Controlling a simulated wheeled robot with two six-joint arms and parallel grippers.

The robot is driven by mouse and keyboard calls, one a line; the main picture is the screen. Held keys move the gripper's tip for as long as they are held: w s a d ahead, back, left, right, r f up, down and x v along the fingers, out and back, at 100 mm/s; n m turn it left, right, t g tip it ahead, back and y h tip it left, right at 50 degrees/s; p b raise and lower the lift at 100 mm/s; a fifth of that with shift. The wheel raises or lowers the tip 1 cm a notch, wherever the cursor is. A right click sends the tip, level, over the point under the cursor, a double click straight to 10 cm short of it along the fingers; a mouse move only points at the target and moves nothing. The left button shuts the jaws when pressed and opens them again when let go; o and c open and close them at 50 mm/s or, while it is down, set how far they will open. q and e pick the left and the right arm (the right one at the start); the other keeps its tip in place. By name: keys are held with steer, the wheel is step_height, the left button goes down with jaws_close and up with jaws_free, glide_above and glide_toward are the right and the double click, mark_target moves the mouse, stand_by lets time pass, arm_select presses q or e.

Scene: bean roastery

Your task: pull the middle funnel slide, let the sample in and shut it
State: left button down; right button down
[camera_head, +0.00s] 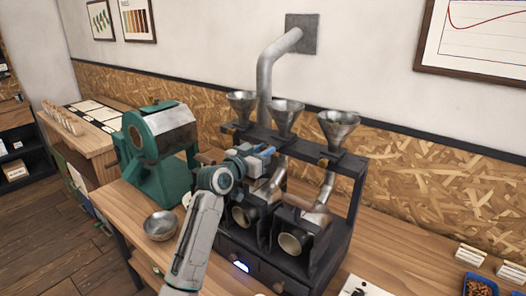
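A dark sample roaster frame (348,205) stands on the wooden bench with three metal funnels in a row along its top. The middle funnel (287,107) is upright between the left funnel (241,101) and the right funnel (338,122). My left gripper (264,152), with blue parts at its end, is at the frame just below and left of the middle funnel. It covers the place where the middle slide would show, so I cannot see the slide or whether the fingers touch it. Whether the fingers are open or shut is unclear. My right gripper is out of view.
A green drum machine (160,160) stands left of the frame, with a metal bowl (160,225) in front of it. A thick grey pipe (266,75) rises behind the funnels to the wall. A blue tray of beans (479,287) is at far right. Bench right of the frame is mostly clear.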

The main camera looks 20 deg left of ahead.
arm_select(q)
steer(key=shift+s+a, duration=0.1)
steer(key=shift+s, duration=0.2)
steer(key=c, duration=1.2)
jaws_free()
steer(key=shift+c, duration=0.2)
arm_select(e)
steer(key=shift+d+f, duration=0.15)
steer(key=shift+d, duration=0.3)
arm_select(q)
steer(key=b+v, duration=0.4)
steer(key=v, duration=0.6)
steer(key=shift+s, duration=0.35)
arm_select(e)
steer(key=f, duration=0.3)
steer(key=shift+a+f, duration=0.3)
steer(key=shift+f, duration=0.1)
arm_select(q)
steer(key=shift+a, duration=0.15)
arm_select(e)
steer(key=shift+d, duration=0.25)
